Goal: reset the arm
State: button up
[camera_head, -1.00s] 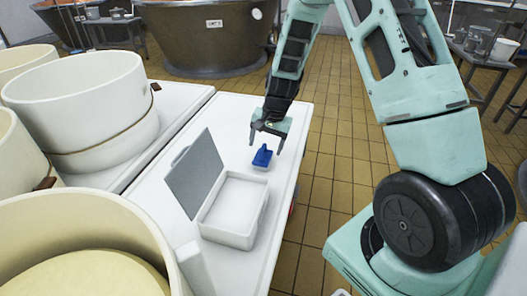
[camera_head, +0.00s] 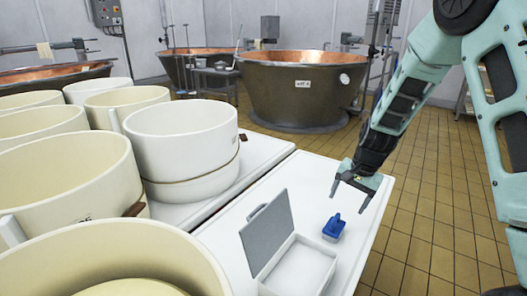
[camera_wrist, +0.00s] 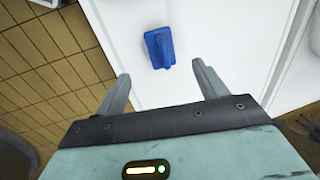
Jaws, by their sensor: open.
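My gripper (camera_head: 351,191) is open and empty above the right part of the white table (camera_head: 235,215). In the wrist view its two fingers (camera_wrist: 163,90) stand wide apart. A blue brush-like tool with a handle (camera_head: 334,227) rests on the table below and slightly left of the gripper; it also shows beyond the fingertips in the wrist view (camera_wrist: 159,49). The gripper is apart from it.
A white case (camera_head: 300,268) with its grey lid (camera_head: 268,235) raised stands left of the blue tool. Large cream tubs (camera_head: 185,140) crowd the left. Copper vats (camera_head: 300,90) stand behind. Tiled floor (camera_head: 425,200) lies clear right of the table.

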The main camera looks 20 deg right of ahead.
jog(key=s+a+r+n+h, duration=0.1)
jog(key=s+a+r+n, duration=0.35)
jog(key=s, duration=0.25)
jog(key=s+a+r+n, duration=0.4)
jog(key=s+r+n, duration=0.15)
jog(key=s, duration=0.25)
jog(key=s+a+r+n+g+p, duration=0.1)
jog(key=s+a+n, duration=0.3)
jog(key=s+a, duration=0.4)
jog(key=s+a+r+n+g, duration=0.15)
jog(key=s+a+n, duration=0.3)
jog(key=a, duration=0.65)
notch_tip(320, 180, up, 18)
jog(key=p, duration=1.8)
jog(key=shift+s+d+t, duration=0.2)
jog(key=shift+d+t, duration=0.05)
jog(key=shift+t, duration=0.1)
jog(key=shift+m, duration=0.25)
